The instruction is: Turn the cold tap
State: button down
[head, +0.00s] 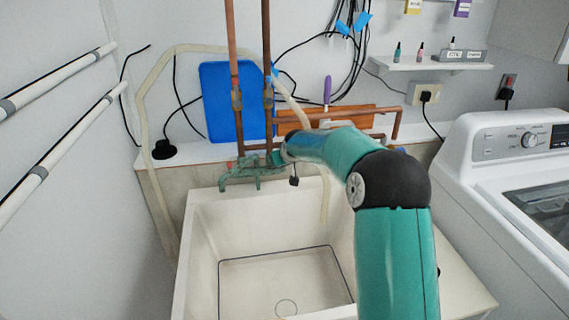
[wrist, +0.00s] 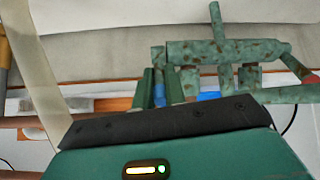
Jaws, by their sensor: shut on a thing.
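The tap fitting (head: 240,172) is green, corroded metal mounted at the back of the white sink. In the wrist view it spans the upper right as a mottled green body (wrist: 225,52). My gripper (wrist: 161,82) has its two green fingers at the fitting's left end in that view, shut on a small tap handle (wrist: 158,57) that is mostly hidden between them. A bit of blue shows between the fingers. In the head view my gripper (head: 280,158) is at the right end of the fitting, and its fingertips are too small to make out.
The deep white sink (head: 200,240) is empty. Copper pipes (head: 233,60) rise behind the tap, and a pale hose (head: 144,110) loops around them. A blue board (head: 222,100) leans on the wall. A washing machine (head: 500,140) stands at the right.

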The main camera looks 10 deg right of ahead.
jog(key=c, duration=1.5)
grip_release()
jog(key=shift+o, duration=0.2)
jog(key=shift+r, duration=0.1)
jog(key=v, duration=1.3)
jog(key=shift+s+r, duration=0.25)
jog(key=shift+s, duration=0.05)
